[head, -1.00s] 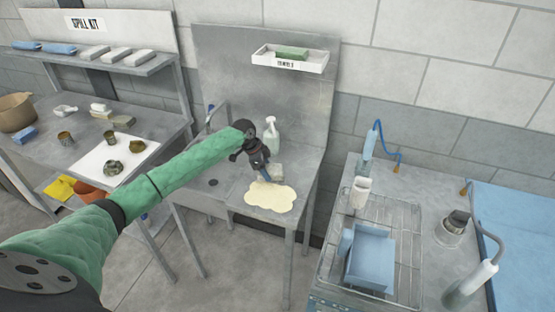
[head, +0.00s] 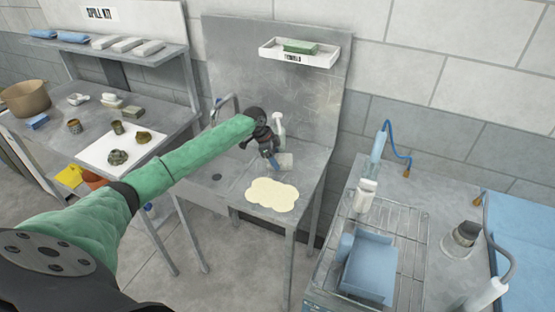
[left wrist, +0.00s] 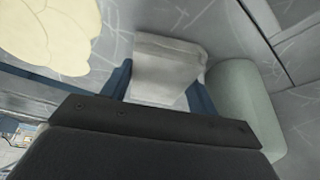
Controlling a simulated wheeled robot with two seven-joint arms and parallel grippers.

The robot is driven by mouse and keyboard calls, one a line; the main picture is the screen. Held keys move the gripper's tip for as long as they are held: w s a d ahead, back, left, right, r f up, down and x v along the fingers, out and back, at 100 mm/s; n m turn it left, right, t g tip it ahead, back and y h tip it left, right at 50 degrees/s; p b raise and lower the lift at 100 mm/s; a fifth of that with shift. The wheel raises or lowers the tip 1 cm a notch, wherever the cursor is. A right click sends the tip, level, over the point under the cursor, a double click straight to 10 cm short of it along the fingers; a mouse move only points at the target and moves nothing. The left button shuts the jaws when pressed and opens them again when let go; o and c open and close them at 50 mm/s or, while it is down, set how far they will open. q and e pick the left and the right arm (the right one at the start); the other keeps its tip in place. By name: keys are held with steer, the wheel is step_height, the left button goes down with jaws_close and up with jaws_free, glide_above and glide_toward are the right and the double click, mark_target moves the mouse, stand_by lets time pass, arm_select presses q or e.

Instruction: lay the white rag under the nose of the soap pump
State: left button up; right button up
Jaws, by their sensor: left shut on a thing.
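The white rag (head: 285,161), a folded pale grey-white pad, is at my left gripper (head: 274,164) over the sink counter. In the left wrist view the rag (left wrist: 166,68) sits between the two blue fingers, which are shut on it. The soap pump (head: 280,127) stands just behind the rag; its white head shows in the head view, but its lower body is mostly hidden. In the left wrist view its pale green rounded body (left wrist: 243,105) is right beside the gripper. I cannot tell whether the rag touches the counter. My right gripper is not in view.
A cream puddle (head: 272,194) lies on the counter in front of the rag. A tray shelf (head: 299,54) with a green block hangs above. The sink basin (head: 214,178) is left. A wire rack with a blue bin (head: 368,268) stands on the right bench.

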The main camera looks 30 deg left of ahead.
arm_select(q)
steer(key=shift+w+f, duration=0.15)
steer(key=o, duration=0.9)
steer(key=shift+w+a+f, duration=0.1)
steer(key=shift+o, duration=0.8)
steer(key=shift+r, duration=0.2)
steer(key=shift+a+r+b, duration=0.2)
steer(key=shift+r+b, duration=0.15)
steer(key=b+v, duration=0.1)
steer(key=v, duration=0.2)
steer(key=shift+f, duration=0.1)
steer(key=b+v, duration=0.2)
steer(key=v, duration=0.6)
steer(key=shift+b, duration=0.3)
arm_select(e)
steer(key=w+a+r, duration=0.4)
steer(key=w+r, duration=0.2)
